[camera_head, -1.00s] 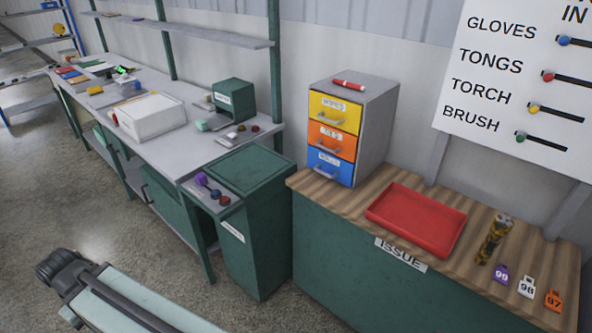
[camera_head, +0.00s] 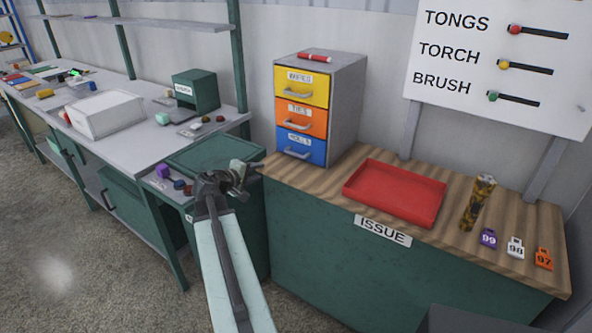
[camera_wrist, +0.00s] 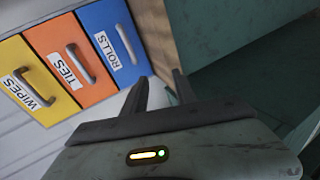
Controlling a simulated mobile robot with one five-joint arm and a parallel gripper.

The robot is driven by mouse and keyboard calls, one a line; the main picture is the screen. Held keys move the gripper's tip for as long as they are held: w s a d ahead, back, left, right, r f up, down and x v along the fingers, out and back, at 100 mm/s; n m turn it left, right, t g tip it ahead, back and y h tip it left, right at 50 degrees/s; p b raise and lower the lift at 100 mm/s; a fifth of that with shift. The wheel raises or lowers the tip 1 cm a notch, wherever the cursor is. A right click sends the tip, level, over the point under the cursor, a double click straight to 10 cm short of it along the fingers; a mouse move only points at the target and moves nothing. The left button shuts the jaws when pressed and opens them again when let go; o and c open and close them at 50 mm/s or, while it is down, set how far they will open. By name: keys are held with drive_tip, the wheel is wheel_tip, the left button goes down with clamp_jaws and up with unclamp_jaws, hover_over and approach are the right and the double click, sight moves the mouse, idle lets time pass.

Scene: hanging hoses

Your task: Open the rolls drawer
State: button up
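The blue rolls drawer (camera_head: 318,150) is the bottom one of three in a grey cabinet (camera_head: 345,100) on the wooden counter, and it looks shut. In the wrist view the blue drawer (camera_wrist: 103,20) shows its ROLLS label and grey bar handle. Its handle (camera_wrist: 125,44) is clear of my fingers there. My gripper (camera_head: 243,175) is in front of the counter's left end, left of and lower than the drawer in the head view. In the wrist view my gripper's fingers (camera_wrist: 160,90) stand apart with nothing between them.
The orange ties drawer (camera_head: 290,120) and yellow wipes drawer (camera_head: 290,80) are above, both shut. A red marker (camera_head: 315,56) lies on the cabinet. A red tray (camera_head: 395,192), a mottled cylinder (camera_head: 477,205) and numbered tags stand to the right. A green bin (camera_head: 258,232) is beside the counter.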

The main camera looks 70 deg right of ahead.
drive_tip(key=g+h, duration=0.1)
drive_tip(key=h, duration=0.1)
approach(297, 156)
drive_tip(key=d, duration=0.2)
drive_tip(key=shift+n, duration=0.3)
drive_tip(key=b+x, duration=0.1)
drive_tip(key=x, duration=0.2)
drive_tip(key=b+x, duration=0.1)
drive_tip(key=x, duration=0.2)
drive_tip(key=shift+s+d+f, duration=0.1)
drive_tip(key=shift+d+f, duration=0.1)
drive_tip(key=shift+f, duration=0.1)
drive_tip(key=shift+s+d, duration=0.15)
drive_tip(key=shift+d, duration=0.3)
drive_tip(key=shift+c, duration=0.3)
drive_tip(key=shift+a, duration=0.1)
clamp_jaws()
